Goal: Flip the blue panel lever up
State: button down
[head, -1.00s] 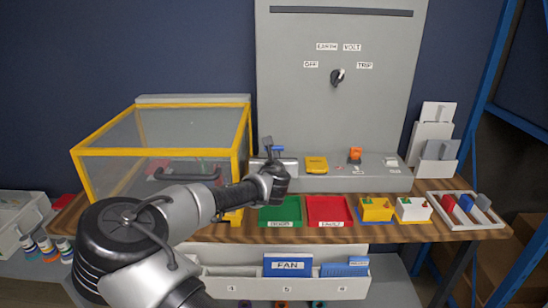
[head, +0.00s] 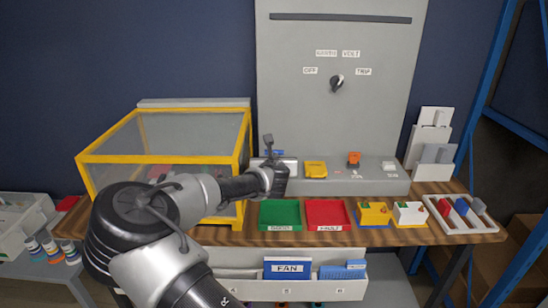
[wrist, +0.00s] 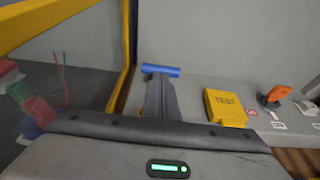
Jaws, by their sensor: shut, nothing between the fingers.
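The blue panel lever (head: 274,153) is at the left end of the grey panel's ledge, just right of the yellow-framed case. In the wrist view its blue crossbar (wrist: 161,71) shows level, straight beyond my fingers. My gripper (head: 268,141) is shut and empty, close in front of the lever. In the wrist view the shut fingers (wrist: 160,90) reach up toward the bar and hide what lies below it. I cannot tell whether they touch it.
The yellow-framed clear case (head: 240,160) stands close on the left. A yellow TEST block (head: 315,170) and an orange lever (head: 354,159) sit to the right on the ledge. Green (head: 280,228) and red (head: 327,227) trays lie in front.

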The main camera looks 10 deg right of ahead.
jog(key=shift+r, duration=0.25)
jog(key=w+r+g+p, duration=0.1)
jog(key=p, duration=0.4)
jog(key=w+r+g+p, duration=0.1)
jog(key=w+p, duration=0.1)
jog(key=p, duration=0.3)
jog(key=w+d+r+g+p, duration=0.1)
jog(key=p, duration=0.4)
jog(key=shift+w+r+g+y, duration=0.2)
jog(key=shift+r+g+y, duration=0.1)
jog(key=shift+y, duration=0.1)
jog(key=shift+w+d+r+p, duration=0.15)
jog(key=shift+w+r+p, duration=0.05)
jog(key=shift+w, duration=0.7)
jog(key=shift+w+d+r+p, duration=0.15)
jog(key=shift+w+r, duration=0.05)
jog(key=shift+w, duration=0.65)
jog(key=shift+r, duration=0.1)
